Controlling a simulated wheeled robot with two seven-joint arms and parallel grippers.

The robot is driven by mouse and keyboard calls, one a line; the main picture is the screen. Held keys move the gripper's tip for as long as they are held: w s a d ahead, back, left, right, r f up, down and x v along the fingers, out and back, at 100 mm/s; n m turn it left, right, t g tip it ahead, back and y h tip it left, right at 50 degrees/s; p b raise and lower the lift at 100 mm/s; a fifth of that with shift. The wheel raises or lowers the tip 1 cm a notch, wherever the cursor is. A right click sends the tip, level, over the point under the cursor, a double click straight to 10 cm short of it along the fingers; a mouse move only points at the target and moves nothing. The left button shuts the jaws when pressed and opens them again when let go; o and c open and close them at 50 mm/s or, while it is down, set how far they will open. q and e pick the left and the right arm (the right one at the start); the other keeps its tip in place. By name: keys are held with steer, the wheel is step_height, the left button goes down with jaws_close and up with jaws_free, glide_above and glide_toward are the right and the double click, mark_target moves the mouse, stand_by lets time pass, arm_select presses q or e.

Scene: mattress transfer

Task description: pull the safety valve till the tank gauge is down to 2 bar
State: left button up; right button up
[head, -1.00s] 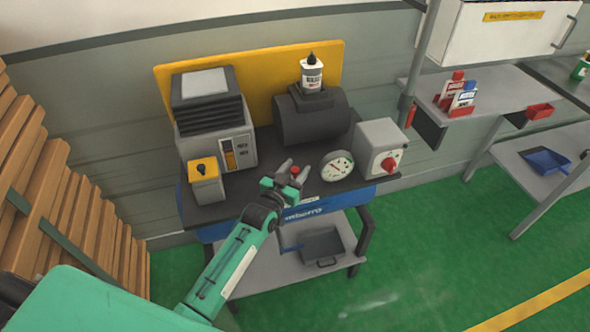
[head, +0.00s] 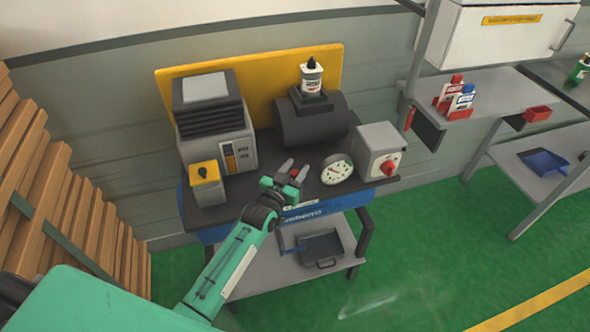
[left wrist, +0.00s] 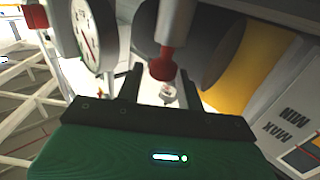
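The safety valve shows as a red knob (head: 294,172) at the bench's front; in the left wrist view the red knob (left wrist: 162,65) sits on a pale stem. My left gripper (head: 293,169) is open, with its fingers on either side of the knob and a visible gap in the left wrist view (left wrist: 158,88). The white round gauge (head: 337,169) stands just right of it; it also shows in the left wrist view (left wrist: 92,35). Its reading is too small to tell. The dark tank (head: 312,120) lies behind. My right gripper is not in view.
A grey box with a red switch (head: 379,150) stands right of the gauge. A grey machine (head: 213,125) and a small yellow-topped box (head: 206,184) stand left. A white bottle (head: 312,75) is on the tank. A wooden slat stack (head: 70,200) is at far left.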

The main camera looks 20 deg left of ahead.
arm_select(q)
steer(key=shift+s, duration=0.1)
steer(key=shift+s+a+b, duration=0.45)
steer(key=shift+s+b, duration=0.05)
steer(key=shift+s, duration=1.75)
steer(key=shift+s+a+b, duration=0.4)
steer(key=shift+s+b, duration=0.05)
steer(key=shift+s, duration=1.75)
steer(key=shift+s+a+b, duration=0.45)
steer(key=shift+s+b, duration=0.05)
steer(key=shift+s, duration=1.75)
